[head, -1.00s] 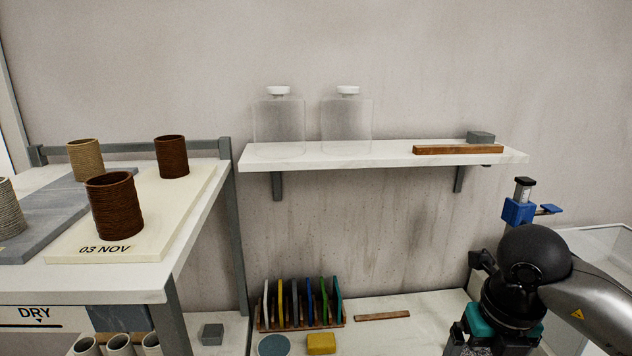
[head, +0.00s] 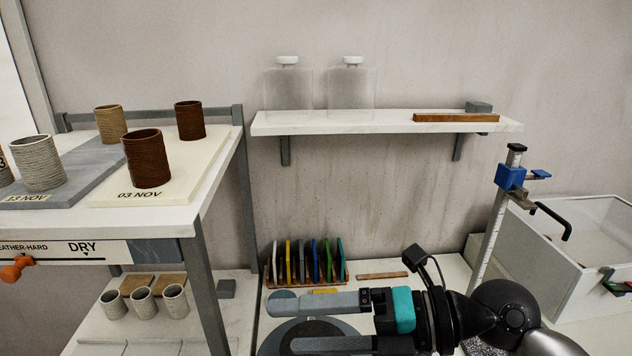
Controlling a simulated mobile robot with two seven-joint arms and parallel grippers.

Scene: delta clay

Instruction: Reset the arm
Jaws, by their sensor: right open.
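My right gripper (head: 322,323) comes in from the lower right and points left, low over the lower bench. Its two grey fingers are apart with nothing between them. A dark round disc (head: 308,338) shows below and between the fingers. A teal block (head: 403,310) is part of the gripper's body. My left gripper does not show in the head view.
A shelf unit (head: 228,160) with ribbed cups stands at left. A wall shelf (head: 385,125) holds two clear bottles and a wooden bar. Coloured discs in a rack (head: 305,287) stand behind the gripper. A height gauge (head: 512,178) and an open white bin (head: 590,245) are at right.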

